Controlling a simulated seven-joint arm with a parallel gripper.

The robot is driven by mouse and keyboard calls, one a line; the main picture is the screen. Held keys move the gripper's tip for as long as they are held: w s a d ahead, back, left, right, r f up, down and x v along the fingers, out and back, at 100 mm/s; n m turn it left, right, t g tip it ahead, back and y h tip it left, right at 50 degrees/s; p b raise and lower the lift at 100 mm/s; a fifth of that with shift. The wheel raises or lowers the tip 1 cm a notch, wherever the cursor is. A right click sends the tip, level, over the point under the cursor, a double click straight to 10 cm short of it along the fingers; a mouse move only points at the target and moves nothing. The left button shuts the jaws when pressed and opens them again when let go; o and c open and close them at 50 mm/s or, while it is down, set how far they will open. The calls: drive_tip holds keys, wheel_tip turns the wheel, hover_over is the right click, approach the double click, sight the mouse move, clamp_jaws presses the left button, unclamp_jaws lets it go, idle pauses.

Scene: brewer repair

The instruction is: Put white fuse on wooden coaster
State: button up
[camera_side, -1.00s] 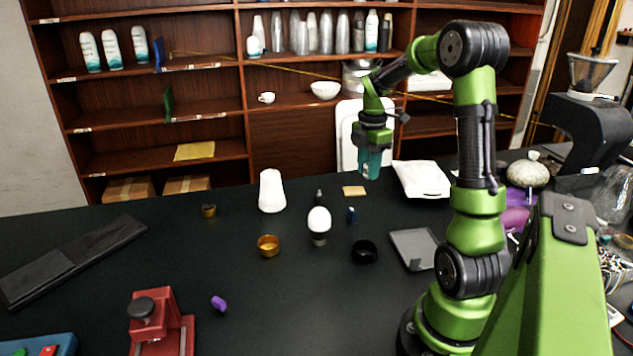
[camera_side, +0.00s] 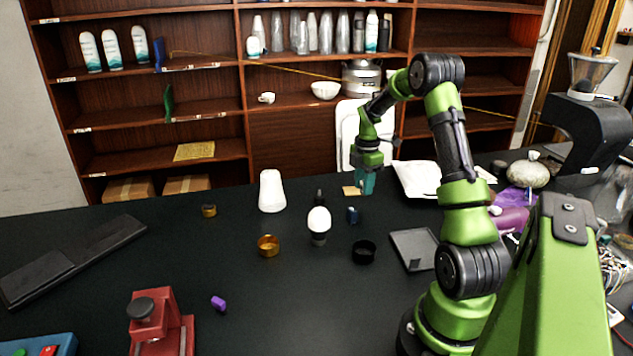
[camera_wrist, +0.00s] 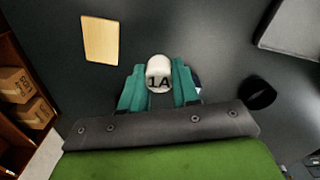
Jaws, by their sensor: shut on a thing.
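The white fuse, marked "1A", shows in the wrist view (camera_wrist: 159,73) between the two teal fingers of my gripper (camera_wrist: 159,88). The fingers are shut on its sides. In the side view my gripper (camera_side: 365,182) hangs over the far part of the table, and the fuse cannot be made out there. The wooden coaster, a thin light square, lies flat on the dark table (camera_side: 349,191). The wrist view shows it (camera_wrist: 100,40) up and left of the fuse, apart from it, with nothing on it.
A dark blue piece (camera_side: 352,215), a white-topped bulb-like item (camera_side: 319,222) and a white shaker (camera_side: 271,191) stand nearby. A black ring (camera_side: 364,252) and grey tablet (camera_side: 414,249) lie nearer. A white bag (camera_side: 417,178) is at the right. The table around the coaster is mostly clear.

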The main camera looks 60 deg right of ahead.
hover_over(354, 190)
drive_tip(key=shift+a+f, duration=0.2)
drive_tip(key=shift+f, duration=1.9)
drive_tip(key=shift+f, duration=0.15)
drive_tip(key=o, duration=1)
drive_tip(key=shift+o, duration=0.2)
